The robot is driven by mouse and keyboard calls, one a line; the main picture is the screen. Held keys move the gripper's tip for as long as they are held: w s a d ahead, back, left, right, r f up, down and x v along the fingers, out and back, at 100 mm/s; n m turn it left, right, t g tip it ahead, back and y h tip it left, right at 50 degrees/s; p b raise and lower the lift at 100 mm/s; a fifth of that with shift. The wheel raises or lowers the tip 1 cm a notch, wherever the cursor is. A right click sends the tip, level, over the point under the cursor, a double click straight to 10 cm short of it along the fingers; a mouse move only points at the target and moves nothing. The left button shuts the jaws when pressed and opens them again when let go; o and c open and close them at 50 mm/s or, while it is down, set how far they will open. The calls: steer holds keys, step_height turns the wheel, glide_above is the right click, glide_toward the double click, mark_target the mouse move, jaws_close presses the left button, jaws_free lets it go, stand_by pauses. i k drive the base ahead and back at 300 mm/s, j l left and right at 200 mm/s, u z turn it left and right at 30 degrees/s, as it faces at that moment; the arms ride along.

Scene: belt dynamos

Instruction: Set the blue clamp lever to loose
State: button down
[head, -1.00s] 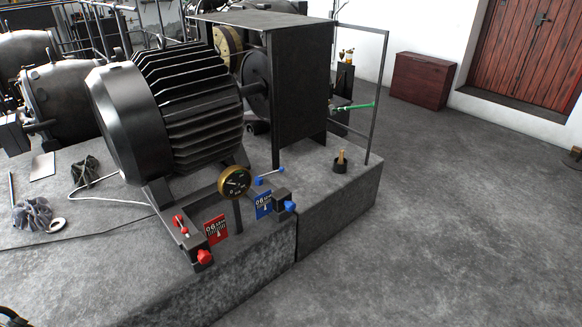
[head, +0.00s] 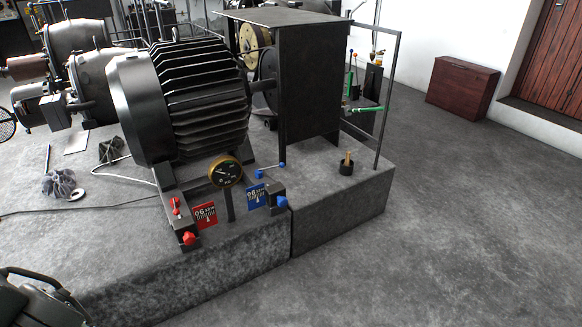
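The blue clamp lever (head: 270,171) is a thin pale rod with blue ends, low at the right foot of the finned motor (head: 190,100). It lies nearly level, just above a blue plate (head: 256,197) with white markings. A blue knob (head: 282,202) sits on the block beside that plate. On the left are a red lever (head: 175,206), a red plate (head: 204,215) and a red knob (head: 189,239). A round brass-rimmed gauge (head: 225,171) stands between the two sets.
A dark guard housing (head: 310,95) and an upright frame (head: 388,100) stand behind the lever. A small black pot (head: 346,167) stands on the plinth (head: 345,215). The floor (head: 440,230) in front and right is clear. A grey rag (head: 62,184) lies at left.

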mark_target(281, 165)
steer(key=i+l+u, duration=0.15)
steer(key=i+l, duration=0.15)
steer(key=l, duration=0.15)
steer(key=i+l+u, duration=0.1)
steer(key=l, duration=0.4)
steer(key=i+l+u, duration=0.15)
steer(key=i+l, duration=0.2)
steer(key=l, duration=0.2)
steer(key=i+l+u, duration=0.15)
steer(key=l, duration=0.35)
steer(key=i+l+u, duration=0.1)
steer(key=i+l, duration=0.15)
steer(key=l, duration=0.35)
steer(key=i+l+u, duration=0.15)
steer(key=l, duration=0.4)
steer(key=i+l+u, duration=0.15)
steer(key=l, duration=0.45)
steer(key=l+u, duration=0.1)
steer(key=l, duration=0.5)
steer(key=i, duration=0.05)
